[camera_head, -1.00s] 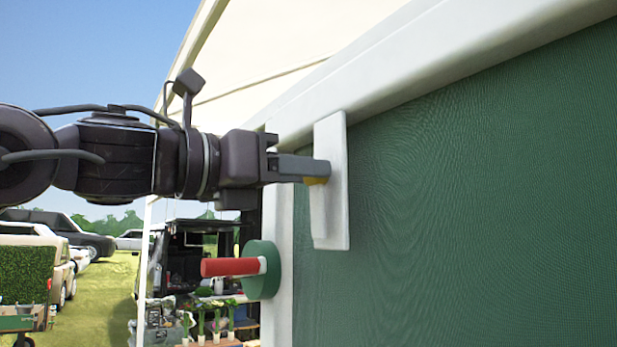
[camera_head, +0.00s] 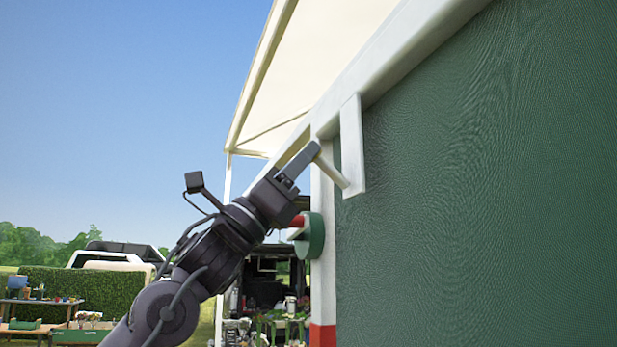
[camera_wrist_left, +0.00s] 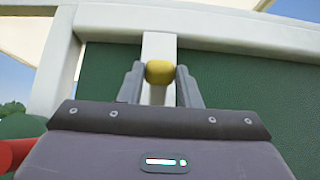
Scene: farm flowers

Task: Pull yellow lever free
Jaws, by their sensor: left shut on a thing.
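The yellow lever shows in the left wrist view as a rounded yellow end (camera_wrist_left: 160,72) between my fingers. In the head view its pale shaft (camera_head: 333,172) slants from the fingertips down to a white upright plate (camera_head: 352,140) on the green panel. The yellow end is hidden behind a finger there. My left gripper (camera_head: 308,153) is shut on the lever's end, pointing up and to the right; it also shows in the left wrist view (camera_wrist_left: 160,80). My right gripper is not in view.
A red handle (camera_head: 297,223) on a green disc (camera_head: 315,236) sits just below my left gripper, on the white post (camera_head: 323,275). The green panel (camera_head: 470,200) fills the right side. Open sky lies to the left; tables and plants stand far behind.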

